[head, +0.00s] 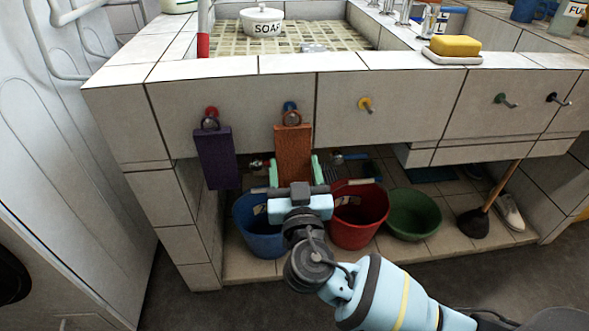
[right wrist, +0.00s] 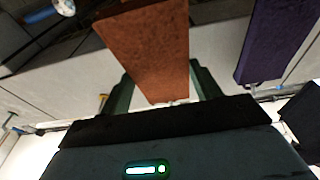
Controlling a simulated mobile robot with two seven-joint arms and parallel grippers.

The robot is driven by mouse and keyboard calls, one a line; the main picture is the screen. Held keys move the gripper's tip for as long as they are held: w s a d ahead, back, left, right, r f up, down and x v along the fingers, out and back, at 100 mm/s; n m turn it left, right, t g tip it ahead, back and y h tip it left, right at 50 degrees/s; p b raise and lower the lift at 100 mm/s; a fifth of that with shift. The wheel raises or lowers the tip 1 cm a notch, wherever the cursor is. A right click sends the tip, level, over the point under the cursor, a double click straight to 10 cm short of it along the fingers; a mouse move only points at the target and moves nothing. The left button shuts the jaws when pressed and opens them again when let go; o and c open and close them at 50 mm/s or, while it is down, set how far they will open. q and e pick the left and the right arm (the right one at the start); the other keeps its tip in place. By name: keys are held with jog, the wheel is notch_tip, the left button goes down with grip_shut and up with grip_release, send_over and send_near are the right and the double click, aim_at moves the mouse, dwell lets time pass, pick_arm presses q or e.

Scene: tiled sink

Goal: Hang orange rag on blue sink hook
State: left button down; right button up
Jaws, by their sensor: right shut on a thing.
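The orange rag (head: 293,150) hangs upright below the blue hook (head: 290,106) on the tiled sink front. Its brown loop (head: 291,118) is at the hook and overlaps it; I cannot tell whether the loop is around the peg. My right gripper (head: 294,168) is shut on the rag's lower part, with a green finger at each side. In the right wrist view the orange rag (right wrist: 150,50) lies between the green fingers (right wrist: 165,88). My left gripper is not in view.
A purple rag (head: 216,158) hangs from the red hook (head: 211,111) to the left. The yellow hook (head: 365,104), green hook (head: 502,99) and black hook (head: 554,98) are bare. Below stand a blue bucket (head: 258,240), a red bucket (head: 358,225) and a green basin (head: 414,215).

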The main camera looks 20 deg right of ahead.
dwell(0.4)
jog(key=o, duration=1.1)
jog(key=shift+c, duration=0.2)
jog(key=shift+s, duration=0.1)
jog(key=v, duration=0.7)
jog(key=shift+s+p, duration=0.3)
jog(key=shift+a+f, duration=0.1)
